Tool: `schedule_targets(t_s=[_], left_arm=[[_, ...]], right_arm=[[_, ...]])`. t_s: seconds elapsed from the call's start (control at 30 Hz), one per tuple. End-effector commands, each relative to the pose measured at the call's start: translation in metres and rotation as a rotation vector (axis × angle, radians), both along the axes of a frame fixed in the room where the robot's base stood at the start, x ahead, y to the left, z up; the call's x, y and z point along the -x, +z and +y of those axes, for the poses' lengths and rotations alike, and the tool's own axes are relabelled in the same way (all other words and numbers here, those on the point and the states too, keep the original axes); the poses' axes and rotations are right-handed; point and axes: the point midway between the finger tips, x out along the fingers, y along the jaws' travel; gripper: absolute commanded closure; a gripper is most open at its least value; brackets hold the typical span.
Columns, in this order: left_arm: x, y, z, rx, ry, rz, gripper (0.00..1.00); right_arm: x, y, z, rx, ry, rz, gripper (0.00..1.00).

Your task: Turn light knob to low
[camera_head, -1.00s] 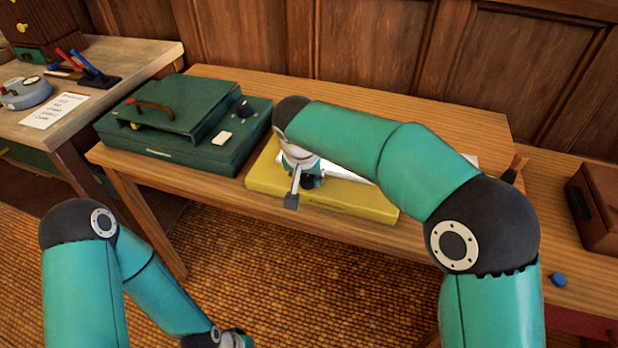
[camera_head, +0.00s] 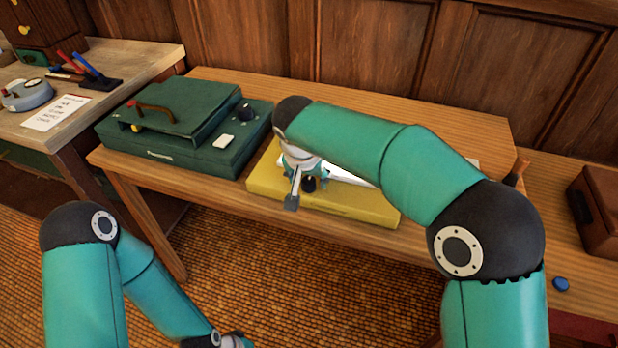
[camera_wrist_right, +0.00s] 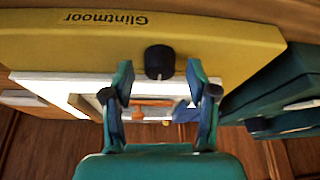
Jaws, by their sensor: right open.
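A yellow box (camera_head: 350,204) lies on the wooden table with a white panel (camera_head: 350,172) on top, partly hidden by my right arm. A black knob (camera_head: 309,184) is at its front; in the right wrist view this knob (camera_wrist_right: 160,62) sits on the yellow face marked "Glintmoor" (camera_wrist_right: 105,18). My right gripper (camera_wrist_right: 159,72) is open, its two fingertips on either side of the knob's lower end, with gaps visible. In the head view my right gripper (camera_head: 301,186) is over the box front. Only part of my left gripper (camera_head: 232,341) shows at the bottom edge.
A green case (camera_head: 185,128) with its own black knob (camera_head: 244,110) and a white switch (camera_head: 222,141) stands left of the yellow box. A brown box (camera_head: 598,205) and a blue piece (camera_head: 560,284) are at the right. The wood-panelled wall is close behind.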

Motion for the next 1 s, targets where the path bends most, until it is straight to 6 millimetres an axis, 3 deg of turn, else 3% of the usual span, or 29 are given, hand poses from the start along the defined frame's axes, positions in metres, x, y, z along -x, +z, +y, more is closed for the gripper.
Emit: schedule_targets(t_s=[0.53, 0.7, 1.0], left_arm=[[0.000, 0.000, 0.000, 0.000, 0.000, 0.000, 1.00], [0.000, 0.000, 0.000, 0.000, 0.000, 0.000, 1.00], [0.000, -0.001, 0.000, 0.000, 0.000, 0.001, 1.00]], right_arm=[[0.036, 0.090, 0.008, -0.003, 0.002, -0.006, 0.42], [0.042, 0.102, 0.008, -0.003, 0.000, -0.004, 0.42], [0.043, 0.104, 0.008, -0.002, 0.000, -0.002, 0.42]])
